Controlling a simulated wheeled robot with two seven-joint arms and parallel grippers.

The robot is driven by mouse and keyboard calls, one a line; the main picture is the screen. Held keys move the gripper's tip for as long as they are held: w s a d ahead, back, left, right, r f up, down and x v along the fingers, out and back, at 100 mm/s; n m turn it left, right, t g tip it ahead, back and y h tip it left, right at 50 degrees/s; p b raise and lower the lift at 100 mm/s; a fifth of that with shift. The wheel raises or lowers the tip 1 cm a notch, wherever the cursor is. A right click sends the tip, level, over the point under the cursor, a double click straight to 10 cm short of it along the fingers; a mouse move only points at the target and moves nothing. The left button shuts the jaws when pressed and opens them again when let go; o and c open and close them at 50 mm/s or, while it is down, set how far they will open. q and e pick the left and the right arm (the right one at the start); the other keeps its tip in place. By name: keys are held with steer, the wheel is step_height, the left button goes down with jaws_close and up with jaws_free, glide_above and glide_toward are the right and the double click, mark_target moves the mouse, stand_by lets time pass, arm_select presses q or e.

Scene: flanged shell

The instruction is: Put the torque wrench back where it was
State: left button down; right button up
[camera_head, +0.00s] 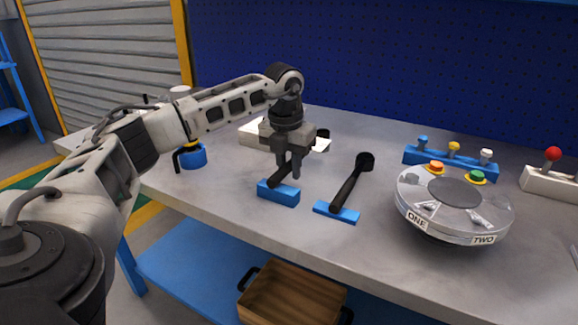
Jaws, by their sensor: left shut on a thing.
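My left gripper (288,172) points down over the left blue block (278,194) and is shut on a dark handle (278,179). The handle is low at the block; I cannot tell whether it rests on it. A dark round end (322,140) shows behind the gripper, perhaps part of the same tool; the gripper hides what lies between. A similar black tool with a round head (365,161) leans on the right blue block (337,212). I cannot tell from looks which is the torque wrench. My right gripper is not in view.
A round metal flanged shell (455,205) marked ONE and TWO stands on the grey bench (225,190) at right. Behind it is a blue rack (450,164) with coloured knobs. A blue-based item (192,157) stands at left. A wooden crate (290,300) sits below.

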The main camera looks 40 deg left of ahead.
arm_select(q)
steer(key=shift+r, duration=0.1)
steer(key=c, duration=1.6)
jaws_free()
steer(key=shift+f, duration=0.2)
steer(key=o, duration=0.3)
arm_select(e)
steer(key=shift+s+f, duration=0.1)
arm_select(q)
steer(key=shift+o, duration=0.2)
steer(key=shift+r, duration=0.1)
steer(key=r, duration=0.3)
steer(key=r+p, duration=0.1)
steer(key=r, duration=0.3)
steer(key=s+r, duration=0.1)
steer(key=r, duration=0.3)
steer(key=shift+d+p, duration=0.2)
steer(key=shift+p, duration=0.1)
steer(key=shift+s+r, duration=0.1)
steer(key=shift+r, duration=0.5)
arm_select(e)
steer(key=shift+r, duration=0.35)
arm_select(q)
steer(key=shift+f, duration=0.1)
